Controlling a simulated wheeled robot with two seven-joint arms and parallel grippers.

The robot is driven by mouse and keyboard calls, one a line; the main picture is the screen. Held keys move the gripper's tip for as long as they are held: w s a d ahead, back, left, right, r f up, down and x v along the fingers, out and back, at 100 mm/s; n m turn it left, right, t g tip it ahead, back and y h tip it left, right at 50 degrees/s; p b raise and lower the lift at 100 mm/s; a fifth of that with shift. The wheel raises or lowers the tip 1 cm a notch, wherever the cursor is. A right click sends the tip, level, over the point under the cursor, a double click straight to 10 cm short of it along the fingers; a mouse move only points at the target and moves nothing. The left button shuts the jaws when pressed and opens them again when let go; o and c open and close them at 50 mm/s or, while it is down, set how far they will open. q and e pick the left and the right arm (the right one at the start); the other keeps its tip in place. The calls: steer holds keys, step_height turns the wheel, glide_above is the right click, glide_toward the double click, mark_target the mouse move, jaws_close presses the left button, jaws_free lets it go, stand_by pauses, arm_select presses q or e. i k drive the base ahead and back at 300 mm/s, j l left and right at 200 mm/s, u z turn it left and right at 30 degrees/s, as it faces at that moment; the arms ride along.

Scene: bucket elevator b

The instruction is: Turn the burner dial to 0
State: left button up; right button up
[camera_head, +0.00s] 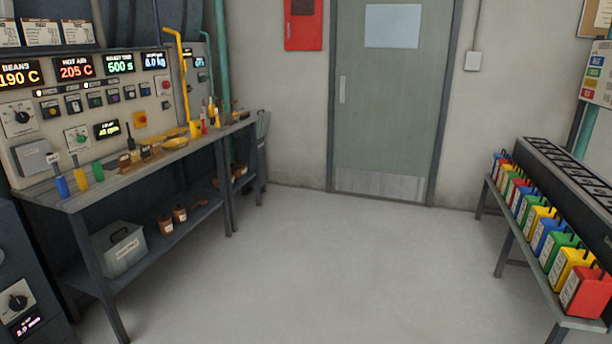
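Several dials show at the left, and their labels are too small to read, so I cannot tell which is the burner dial. A large black dial on a white plate (18,117) sits at the left of the control panel (125,95). Another black dial (16,301) is low at the left edge, above a small display reading about 2.0 (27,325). Neither of my grippers is in view.
A workbench (130,180) with coloured tools and bowls stands below the panel, with a grey box (119,247) on its lower shelf. Coloured containers (553,248) line a bench at the right. The middle floor (320,265) is clear. A green door (388,125) is at the back.

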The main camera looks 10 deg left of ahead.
mark_target(22, 117)
steer(key=i+j+u, duration=0.1)
steer(key=i+u, duration=0.25)
steer(key=i, duration=0.2)
steer(key=i+u, duration=0.4)
steer(key=i+l+u, duration=0.35)
steer(key=i, duration=0.25)
steer(key=i+j+u, duration=0.75)
steer(key=i+j, duration=0.1)
steer(key=j, duration=0.15)
steer(key=i+j, duration=0.15)
